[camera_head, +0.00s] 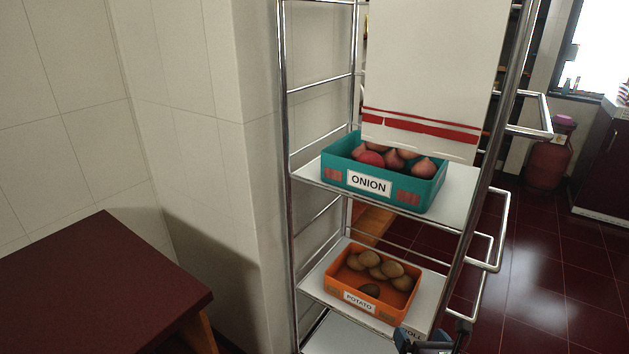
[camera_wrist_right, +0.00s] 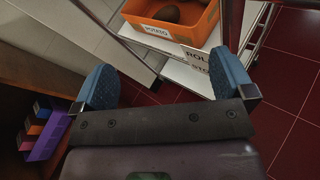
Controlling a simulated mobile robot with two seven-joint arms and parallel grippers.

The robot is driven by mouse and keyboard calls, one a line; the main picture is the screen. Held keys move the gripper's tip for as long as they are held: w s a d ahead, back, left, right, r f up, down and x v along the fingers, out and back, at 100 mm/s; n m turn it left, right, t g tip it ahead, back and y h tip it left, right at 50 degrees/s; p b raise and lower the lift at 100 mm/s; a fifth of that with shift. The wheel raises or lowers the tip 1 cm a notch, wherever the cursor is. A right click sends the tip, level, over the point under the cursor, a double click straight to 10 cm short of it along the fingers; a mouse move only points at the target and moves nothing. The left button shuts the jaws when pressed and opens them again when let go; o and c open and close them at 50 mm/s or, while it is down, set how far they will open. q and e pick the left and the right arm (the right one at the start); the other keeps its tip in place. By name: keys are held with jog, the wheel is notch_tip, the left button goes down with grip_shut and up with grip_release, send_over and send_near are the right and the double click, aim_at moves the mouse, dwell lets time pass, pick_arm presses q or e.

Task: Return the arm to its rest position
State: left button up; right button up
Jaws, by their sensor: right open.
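My right gripper (camera_head: 432,338) shows at the bottom edge of the head view, in front of the lower right of the metal shelf rack (camera_head: 470,210). In the right wrist view the right gripper (camera_wrist_right: 166,82) is open, with its two blue pads wide apart and nothing between them. The orange potato crate (camera_head: 357,302) sits on a lower shelf, beyond the gripper; it also shows at the top of the wrist view (camera_wrist_right: 190,30). My left gripper is not in view.
A teal onion crate (camera_head: 410,194) stands on the shelf above. A dark red tabletop (camera_head: 90,280) is at the left, beside a tiled wall (camera_head: 70,120). Metal side handles (camera_head: 500,230) jut out right of the rack. Red floor (camera_head: 550,270) is open at the right.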

jog(key=s+d+r+m+t+h, duration=0.15)
jog(key=r+m, duration=0.25)
jog(key=m, duration=0.7)
jog(key=s+d+r+m+t+h, duration=0.1)
jog(key=s+d+r+m+h, duration=0.15)
jog(key=m, duration=0.75)
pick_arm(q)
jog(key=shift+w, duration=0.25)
pick_arm(e)
jog(key=s+f+m+g, duration=0.2)
jog(key=s+f+m, duration=0.1)
jog(key=s, duration=0.4)
jog(key=s+f+m+g+y, duration=0.1)
jog(key=s+f+m+g, duration=0.1)
jog(key=s+m, duration=0.3)
jog(key=s+f+m+g, duration=0.2)
jog(key=s+f+m, duration=0.2)
jog(key=s, duration=0.5)
jog(key=shift+a+f+m+y, duration=0.3)
jog(key=shift+m, duration=0.1)
